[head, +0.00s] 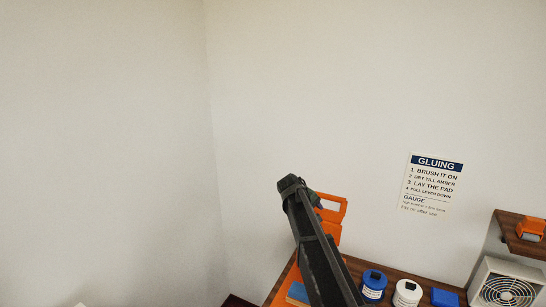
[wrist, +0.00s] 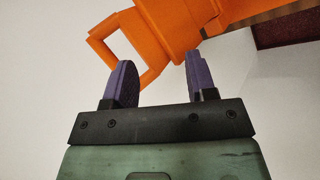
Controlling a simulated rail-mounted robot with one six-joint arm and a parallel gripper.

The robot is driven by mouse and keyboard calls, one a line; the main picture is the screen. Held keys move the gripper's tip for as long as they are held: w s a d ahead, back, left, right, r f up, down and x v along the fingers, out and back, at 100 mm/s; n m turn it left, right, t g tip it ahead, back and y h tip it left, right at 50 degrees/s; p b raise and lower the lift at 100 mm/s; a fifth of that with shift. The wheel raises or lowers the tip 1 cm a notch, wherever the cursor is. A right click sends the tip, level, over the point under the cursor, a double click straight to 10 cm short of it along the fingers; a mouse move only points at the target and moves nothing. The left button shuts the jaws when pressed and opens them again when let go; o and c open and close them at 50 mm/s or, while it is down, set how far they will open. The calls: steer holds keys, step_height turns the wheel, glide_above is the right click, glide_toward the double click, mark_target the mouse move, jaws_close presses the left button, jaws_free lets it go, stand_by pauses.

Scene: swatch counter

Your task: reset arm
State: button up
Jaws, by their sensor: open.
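My gripper (wrist: 160,78) shows in the wrist view with its two dark purple fingers apart and nothing between them. An orange device with a loop-shaped handle (wrist: 168,22) is just beyond the fingertips; I cannot tell whether a finger touches it. In the head view my dark arm reaches up from the bottom over the counter, and it hides part of the orange device (head: 332,212).
On the wooden counter (head: 395,276) stand a blue-lidded jar (head: 373,285), a white jar (head: 407,292), a blue block (head: 444,298) and a fan box (head: 506,287). A shelf (head: 520,243) holds an orange item (head: 531,229). A gluing sign (head: 432,185) hangs on the wall. The upper left is clear.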

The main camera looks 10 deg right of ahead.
steer(key=s+a+f+m+g+y+b, duration=0.1)
steer(key=s+f+b, duration=0.5)
steer(key=s, duration=0.6)
steer(key=s+a+f+m+g+y+b, duration=0.1)
steer(key=s+a+f+m+y+b, duration=0.1)
steer(key=s+f+b, duration=0.4)
steer(key=s+a+f+m+g+y+b, duration=0.1)
steer(key=s+f+b, duration=0.5)
steer(key=s, duration=1.2)
steer(key=shift+s+a+f+m+y, duration=0.2)
steer(key=shift+a+f+m+y, duration=0.95)
steer(key=shift+f, duration=1.2)
steer(key=shift+d+n+y, duration=0.2)
steer(key=shift+n+y, duration=0.05)
steer(key=shift+n, duration=0.2)
